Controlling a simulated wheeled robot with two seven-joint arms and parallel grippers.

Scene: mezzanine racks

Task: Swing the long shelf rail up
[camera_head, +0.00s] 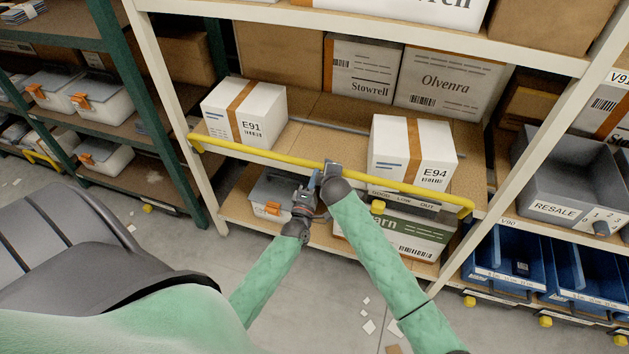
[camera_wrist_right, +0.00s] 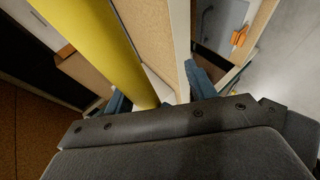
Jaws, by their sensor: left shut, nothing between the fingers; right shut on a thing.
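The long yellow shelf rail (camera_head: 255,153) runs across the front of the middle shelf, from the left post to the right post, with bent ends. In the right wrist view the rail (camera_wrist_right: 100,45) passes between my right fingers. My right gripper (camera_head: 329,168) is shut on the rail near its middle. My left gripper (camera_head: 309,188) is shut and empty, just below and left of the right one, in front of the lower shelf. Whether it touches the rail I cannot tell.
White boxes E91 (camera_head: 244,113) and E94 (camera_head: 411,152) stand on the middle shelf behind the rail. A grey bin (camera_head: 262,190) and a green-and-white carton (camera_head: 430,238) sit below. A grey RESALE bin (camera_head: 560,185) and blue bins stand at right.

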